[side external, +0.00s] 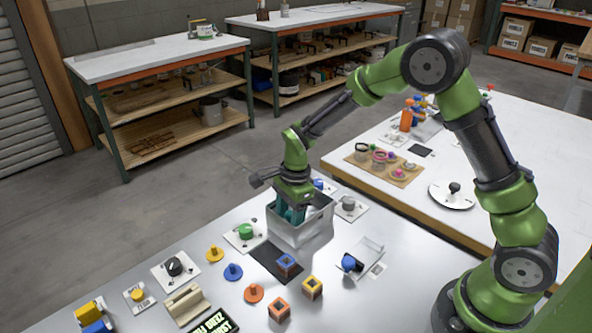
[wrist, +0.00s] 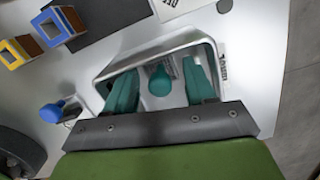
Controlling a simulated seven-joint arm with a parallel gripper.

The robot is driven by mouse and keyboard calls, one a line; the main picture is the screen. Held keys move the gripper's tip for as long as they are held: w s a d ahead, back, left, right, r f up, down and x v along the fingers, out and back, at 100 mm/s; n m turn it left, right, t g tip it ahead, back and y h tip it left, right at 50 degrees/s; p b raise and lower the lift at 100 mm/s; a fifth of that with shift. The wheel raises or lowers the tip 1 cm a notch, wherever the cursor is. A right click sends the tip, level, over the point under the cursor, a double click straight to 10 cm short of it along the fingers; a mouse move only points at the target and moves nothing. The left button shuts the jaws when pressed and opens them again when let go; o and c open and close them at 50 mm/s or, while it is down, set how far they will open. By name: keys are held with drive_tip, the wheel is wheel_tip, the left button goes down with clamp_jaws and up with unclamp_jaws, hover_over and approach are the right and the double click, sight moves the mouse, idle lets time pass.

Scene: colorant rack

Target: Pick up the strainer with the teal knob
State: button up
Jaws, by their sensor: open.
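The strainer's teal knob (wrist: 160,80) shows in the wrist view inside a grey-white bin (wrist: 113,65). Its body below the knob is mostly hidden. My gripper (wrist: 159,72) has its two teal fingers reaching down into the bin, one on each side of the knob. The fingers are open, with gaps showing between them and the knob. In the side view my gripper (side external: 289,214) is low in the bin (side external: 303,234), and the bin wall and the fingers hide the strainer there.
A green-knobbed plate (side external: 246,233) is left of the bin and a grey-knobbed plate (side external: 348,204) right of it. A blue-knobbed piece (side external: 350,263) and cubes with blue and orange faces (side external: 312,287) stand in front. The bin's walls closely surround my fingers.

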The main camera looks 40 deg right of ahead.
drive_tip(key=shift+f, duration=0.55)
